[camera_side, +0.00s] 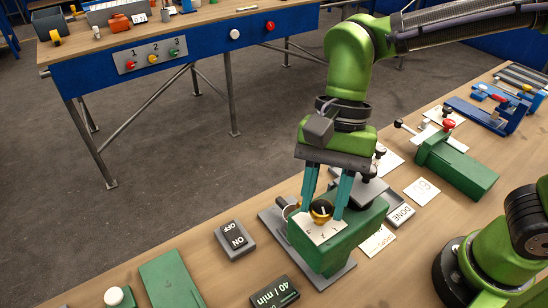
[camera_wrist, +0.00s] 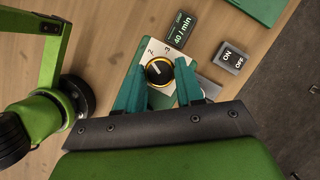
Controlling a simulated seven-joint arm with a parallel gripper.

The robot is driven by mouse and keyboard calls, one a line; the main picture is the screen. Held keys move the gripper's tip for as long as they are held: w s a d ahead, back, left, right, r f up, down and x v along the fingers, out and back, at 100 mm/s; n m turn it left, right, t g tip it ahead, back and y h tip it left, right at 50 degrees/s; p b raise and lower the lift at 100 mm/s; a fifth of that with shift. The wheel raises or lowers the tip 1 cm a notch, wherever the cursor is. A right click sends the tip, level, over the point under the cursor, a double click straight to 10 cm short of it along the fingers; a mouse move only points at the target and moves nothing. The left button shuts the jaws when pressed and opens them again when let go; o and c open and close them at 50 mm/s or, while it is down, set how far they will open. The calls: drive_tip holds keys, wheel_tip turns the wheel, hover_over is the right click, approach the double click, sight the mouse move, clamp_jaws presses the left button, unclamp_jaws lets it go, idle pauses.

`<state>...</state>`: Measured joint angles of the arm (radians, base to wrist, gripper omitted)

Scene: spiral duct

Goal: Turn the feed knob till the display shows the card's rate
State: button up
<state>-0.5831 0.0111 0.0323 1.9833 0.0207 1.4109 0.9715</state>
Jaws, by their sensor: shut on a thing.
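The feed knob (camera_side: 321,211) is black with a gold rim and a white pointer line. It sits on a white numbered dial plate on a green box (camera_side: 338,246). My gripper (camera_side: 322,204) has its two teal fingers shut on the knob, one on each side. In the wrist view the knob (camera_wrist: 159,71) lies between the fingertips (camera_wrist: 160,75), with dial marks 2 and 3 visible. The dark display (camera_side: 275,294) reads 40 / min in green; it also shows in the wrist view (camera_wrist: 181,29). A white card (camera_side: 421,191) bears a number that looks like 60, seen at an angle.
A grey ON/OFF switch (camera_side: 235,240) stands left of the green box. A DONE plate (camera_side: 400,214) and another white card (camera_side: 377,241) lie to its right. A green block (camera_side: 458,168) and a blue vise-like fixture (camera_side: 497,108) stand farther back. A green plate (camera_side: 170,282) lies front left.

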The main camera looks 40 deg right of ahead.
drive_tip(key=shift+n, duration=0.4)
drive_tip(key=o, duration=1)
drive_tip(key=v, duration=1.7)
drive_tip(key=shift+w+a, duration=0.15)
